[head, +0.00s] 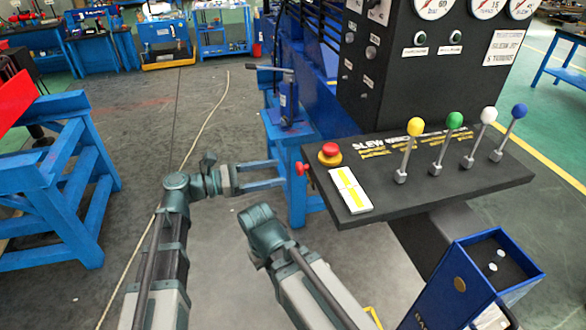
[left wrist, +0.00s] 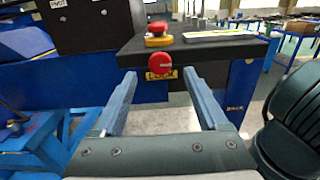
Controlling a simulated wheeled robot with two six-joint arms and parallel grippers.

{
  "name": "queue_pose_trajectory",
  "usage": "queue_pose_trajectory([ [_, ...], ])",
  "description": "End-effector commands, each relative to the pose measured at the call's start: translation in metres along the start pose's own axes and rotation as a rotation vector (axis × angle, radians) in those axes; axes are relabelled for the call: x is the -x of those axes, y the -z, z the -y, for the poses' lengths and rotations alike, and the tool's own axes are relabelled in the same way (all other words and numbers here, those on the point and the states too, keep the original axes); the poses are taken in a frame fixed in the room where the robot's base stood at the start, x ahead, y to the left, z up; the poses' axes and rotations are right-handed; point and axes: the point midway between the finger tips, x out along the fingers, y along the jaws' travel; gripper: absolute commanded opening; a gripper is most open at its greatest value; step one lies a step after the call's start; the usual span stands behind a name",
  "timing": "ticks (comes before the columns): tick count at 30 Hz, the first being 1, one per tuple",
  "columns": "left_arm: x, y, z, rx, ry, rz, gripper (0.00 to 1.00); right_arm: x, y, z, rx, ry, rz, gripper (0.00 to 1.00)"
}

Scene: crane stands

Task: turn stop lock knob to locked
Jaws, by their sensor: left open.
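The stop lock knob is a small red knob (head: 302,169) on the left edge of the black control panel (head: 440,185). In the left wrist view the round red knob (left wrist: 160,65) sits on the panel's front face, with a yellow label partly behind it. My left gripper (head: 279,173) is open, its two fingers pointing at the knob from the left. In the left wrist view the knob shows between the fingertips (left wrist: 159,75), with space on both sides; I cannot tell the exact depth gap. My right gripper is out of view.
A red mushroom button (head: 329,152) on a yellow base stands on the panel just above the knob. Beside it are a white-yellow plate (head: 350,190) and several ball-topped levers (head: 451,142). A blue stand (head: 290,130) is behind the gripper. A blue box (head: 470,280) is at lower right.

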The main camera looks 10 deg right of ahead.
Motion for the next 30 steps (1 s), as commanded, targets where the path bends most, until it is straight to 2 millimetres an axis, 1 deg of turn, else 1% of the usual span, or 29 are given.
queue_pose_trajectory([
  [1, -0.011, 0.000, 0.000, 0.000, 0.004, 0.000, 0.76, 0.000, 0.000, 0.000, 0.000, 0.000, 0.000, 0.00],
  [3, -0.023, 0.000, 0.000, 0.000, 0.003, 0.000, 0.76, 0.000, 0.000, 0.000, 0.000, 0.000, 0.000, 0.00],
  [9, -0.048, 0.000, 0.000, -0.001, 0.002, 0.000, 0.76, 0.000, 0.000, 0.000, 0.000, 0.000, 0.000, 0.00],
  [15, -0.057, 0.000, 0.000, -0.001, 0.000, 0.000, 0.76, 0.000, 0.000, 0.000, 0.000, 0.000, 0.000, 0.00],
  [23, -0.058, 0.000, 0.000, -0.001, 0.000, 0.000, 0.76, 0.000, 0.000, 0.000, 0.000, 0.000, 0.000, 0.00],
  [24, -0.058, 0.000, 0.000, -0.001, 0.000, 0.000, 0.72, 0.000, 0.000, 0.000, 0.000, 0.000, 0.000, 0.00],
  [26, -0.058, 0.000, 0.000, -0.001, 0.000, 0.000, 0.61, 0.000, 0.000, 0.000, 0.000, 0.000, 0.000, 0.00],
  [30, -0.058, 0.000, 0.000, -0.001, 0.000, 0.000, 0.36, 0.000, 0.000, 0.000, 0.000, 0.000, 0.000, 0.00],
])
